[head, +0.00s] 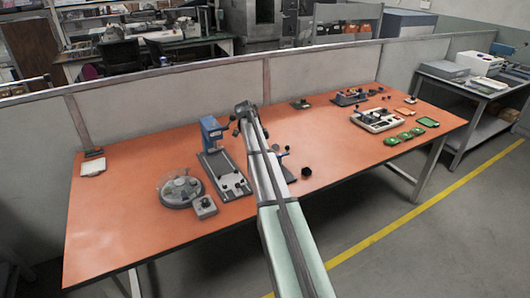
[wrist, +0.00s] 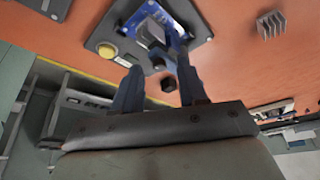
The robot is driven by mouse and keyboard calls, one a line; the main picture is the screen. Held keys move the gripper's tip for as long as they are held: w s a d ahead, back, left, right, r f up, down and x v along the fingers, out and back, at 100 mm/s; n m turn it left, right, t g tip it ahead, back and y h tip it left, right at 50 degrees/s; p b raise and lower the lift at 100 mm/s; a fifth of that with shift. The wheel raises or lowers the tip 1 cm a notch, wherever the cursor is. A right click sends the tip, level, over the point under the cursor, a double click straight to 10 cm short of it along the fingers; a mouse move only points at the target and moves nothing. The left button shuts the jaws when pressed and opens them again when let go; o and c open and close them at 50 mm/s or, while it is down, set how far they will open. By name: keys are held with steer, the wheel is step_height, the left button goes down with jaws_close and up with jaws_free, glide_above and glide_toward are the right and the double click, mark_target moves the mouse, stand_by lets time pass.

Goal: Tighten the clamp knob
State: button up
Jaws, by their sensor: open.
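In the wrist view, my gripper (wrist: 160,76) has its two dark fingers apart. Between and beyond them is a grey plate (wrist: 195,60) carrying a blue fixture (wrist: 135,22) with a metal block. A small black knob (wrist: 168,84) shows between the fingers, apart from both as far as I can see; I cannot tell whether it is the clamp knob. In the head view, my arm runs over the table and hides part of it. Black knobs (head: 306,171) show just right of the arm. The fingers are too small to make out there.
A parts tray (head: 377,120) and green trays (head: 392,141) stand at the right. A grey partition (head: 170,95) closes the back. The front right is clear.

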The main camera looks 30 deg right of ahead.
steer(key=v, duration=1.4)
steer(key=shift+f, duration=0.1)
